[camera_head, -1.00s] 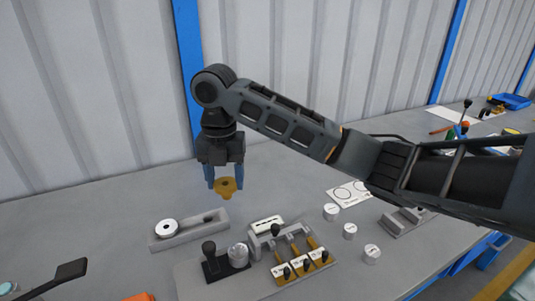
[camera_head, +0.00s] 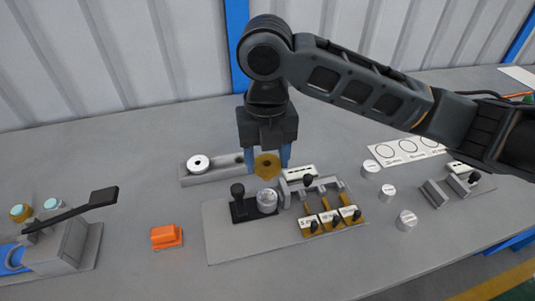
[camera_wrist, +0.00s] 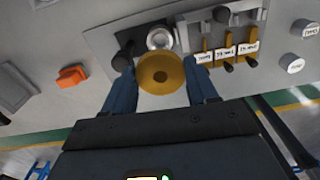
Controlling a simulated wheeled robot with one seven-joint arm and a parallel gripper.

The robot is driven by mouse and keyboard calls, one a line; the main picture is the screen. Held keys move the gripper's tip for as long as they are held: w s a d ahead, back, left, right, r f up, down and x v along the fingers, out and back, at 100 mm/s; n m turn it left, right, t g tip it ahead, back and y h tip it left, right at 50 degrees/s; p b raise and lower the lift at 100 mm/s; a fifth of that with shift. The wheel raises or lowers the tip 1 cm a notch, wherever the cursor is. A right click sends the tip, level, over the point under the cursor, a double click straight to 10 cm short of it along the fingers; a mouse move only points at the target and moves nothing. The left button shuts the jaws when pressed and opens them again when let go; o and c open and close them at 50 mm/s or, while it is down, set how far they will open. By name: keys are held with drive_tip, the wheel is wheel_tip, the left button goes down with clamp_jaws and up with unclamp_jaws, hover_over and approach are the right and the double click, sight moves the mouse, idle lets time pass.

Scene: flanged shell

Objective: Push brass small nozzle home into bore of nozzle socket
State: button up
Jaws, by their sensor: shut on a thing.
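The brass small nozzle (camera_head: 266,165) is a flanged, gold-coloured round piece with a dark central hole. My gripper (camera_head: 265,158) is shut on it, with a blue finger on either side. In the wrist view the nozzle (camera_wrist: 161,74) sits between the fingertips, its round face towards the camera. A silver round cup (camera_head: 267,201), which looks like the nozzle socket, stands on a grey plate beside a black knobbed clamp (camera_head: 238,200).
A grey block (camera_head: 222,176) with a white ring (camera_head: 198,162) lies behind the plate. Yellow labelled slides (camera_head: 331,218) stand right of the cup. Several white cylinders (camera_head: 388,193) are further right. An orange block (camera_head: 166,236) and a black-handled lever device (camera_head: 70,235) are left.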

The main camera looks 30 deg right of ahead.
sight(266, 178)
drive_tip(key=shift+f+b, duration=2.15)
drive_tip(key=shift+f, duration=0.65)
drive_tip(key=shift+f+b, duration=0.85)
drive_tip(key=shift+f, duration=0.05)
drive_tip(key=shift+r, duration=0.15)
drive_tip(key=shift+r+p, duration=0.5)
drive_tip(key=shift+f+b, duration=0.65)
drive_tip(key=shift+b, duration=0.05)
idle(1.5)
drive_tip(key=o, duration=1.3)
drive_tip(key=shift+a+r, duration=0.1)
wheel_tip(266, 178, up, 8)
drive_tip(key=shift+f, duration=0.15)
